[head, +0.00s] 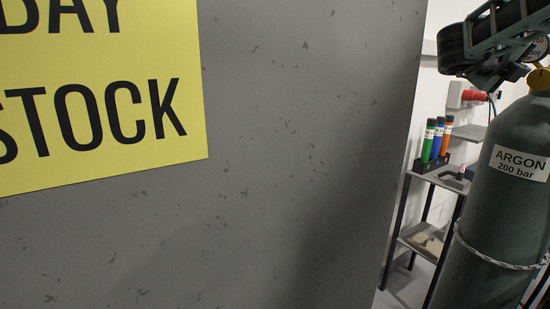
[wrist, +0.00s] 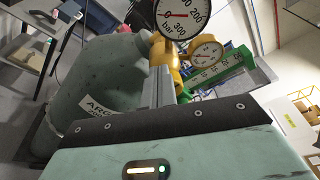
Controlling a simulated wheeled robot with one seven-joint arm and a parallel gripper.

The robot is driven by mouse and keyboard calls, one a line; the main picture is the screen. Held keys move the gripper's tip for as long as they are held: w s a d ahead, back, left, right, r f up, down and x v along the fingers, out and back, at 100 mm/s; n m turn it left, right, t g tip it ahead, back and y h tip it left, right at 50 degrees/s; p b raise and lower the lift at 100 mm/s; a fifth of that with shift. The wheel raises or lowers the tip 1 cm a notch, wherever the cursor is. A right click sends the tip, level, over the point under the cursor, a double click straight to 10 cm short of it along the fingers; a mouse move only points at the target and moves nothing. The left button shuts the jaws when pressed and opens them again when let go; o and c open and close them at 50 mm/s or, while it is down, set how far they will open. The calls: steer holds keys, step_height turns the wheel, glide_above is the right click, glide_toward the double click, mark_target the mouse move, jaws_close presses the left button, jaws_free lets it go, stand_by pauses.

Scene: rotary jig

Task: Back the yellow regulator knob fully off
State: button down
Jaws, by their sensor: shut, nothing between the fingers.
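A grey-green argon cylinder (head: 500,190) stands at the right edge of the head view. It lies across the left of the wrist view (wrist: 90,75). A yellow regulator part (head: 541,78) sits at its top, partly cut off. In the wrist view a yellow fitting (wrist: 163,52) shows just past my fingertips, below a large pressure gauge (wrist: 180,15). I cannot tell which yellow part is the knob. My gripper (wrist: 160,72) is shut and empty, close to the fitting; contact cannot be made out.
A large grey panel (head: 290,140) with a yellow sign (head: 100,90) fills most of the head view. A smaller yellow-rimmed gauge (wrist: 207,54) and a green marked plate (wrist: 217,70) are right of the fitting. A shelf rack (head: 440,180) stands behind the cylinder.

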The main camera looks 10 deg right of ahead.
steer(key=shift+s+b+v, duration=0.2)
steer(key=shift+b+v, duration=0.45)
steer(key=shift+v, duration=0.85)
steer(key=shift+s+b+v, duration=0.2)
steer(key=shift+b+v, duration=0.4)
steer(key=shift+v, duration=0.85)
steer(key=shift+f, duration=0.15)
